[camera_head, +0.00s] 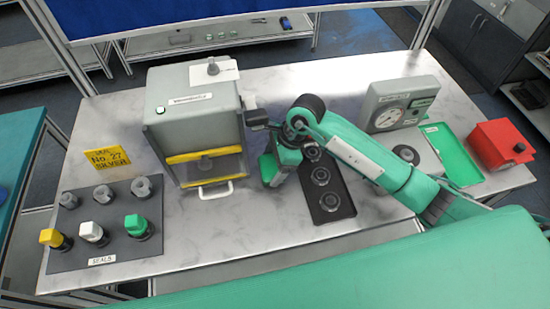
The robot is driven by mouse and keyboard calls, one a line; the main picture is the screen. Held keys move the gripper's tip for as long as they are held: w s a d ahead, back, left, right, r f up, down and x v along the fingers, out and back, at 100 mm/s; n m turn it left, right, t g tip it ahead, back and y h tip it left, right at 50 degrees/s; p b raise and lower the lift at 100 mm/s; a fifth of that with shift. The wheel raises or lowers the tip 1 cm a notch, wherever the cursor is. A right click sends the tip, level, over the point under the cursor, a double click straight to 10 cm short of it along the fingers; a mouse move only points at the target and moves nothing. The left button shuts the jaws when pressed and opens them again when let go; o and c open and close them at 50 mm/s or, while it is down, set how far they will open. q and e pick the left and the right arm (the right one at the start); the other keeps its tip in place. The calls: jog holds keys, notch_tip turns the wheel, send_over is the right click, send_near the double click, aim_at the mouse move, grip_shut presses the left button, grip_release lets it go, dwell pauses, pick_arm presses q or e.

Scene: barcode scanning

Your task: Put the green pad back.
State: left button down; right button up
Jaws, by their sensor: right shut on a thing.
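My right gripper (258,118) reaches in from the right and is beside the right side of the grey boxy machine (195,115). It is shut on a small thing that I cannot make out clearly. A green block (270,168) shows just below the wrist; I cannot tell whether it is the pad or part of my arm. A green-topped seal (137,224) stands at the front right of the dark seals board (105,250), beside a white-topped and a yellow-topped one. My left gripper is not in view.
A dark tray (343,218) with round black pieces lies right of the machine, partly behind my arm. A dial gauge (391,115), a green tray (465,174) and a red box (497,143) stand at the right. A yellow sign (107,158) is at the left. The front middle is clear.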

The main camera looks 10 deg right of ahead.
aim_at(275, 165)
jog(key=shift+w+d+r, duration=0.1)
jog(key=shift+w+d, duration=0.2)
jog(key=shift+w, duration=0.4)
jog(key=shift+w+d, duration=0.1)
jog(key=shift+w, duration=0.2)
jog(key=shift+w+d, duration=0.1)
notch_tip(275, 165, down, 3)
jog(key=shift+r+p, duration=0.1)
jog(key=shift+p, duration=1.1)
jog(key=shift+f, duration=0.4)
jog(key=shift+f, duration=0.15)
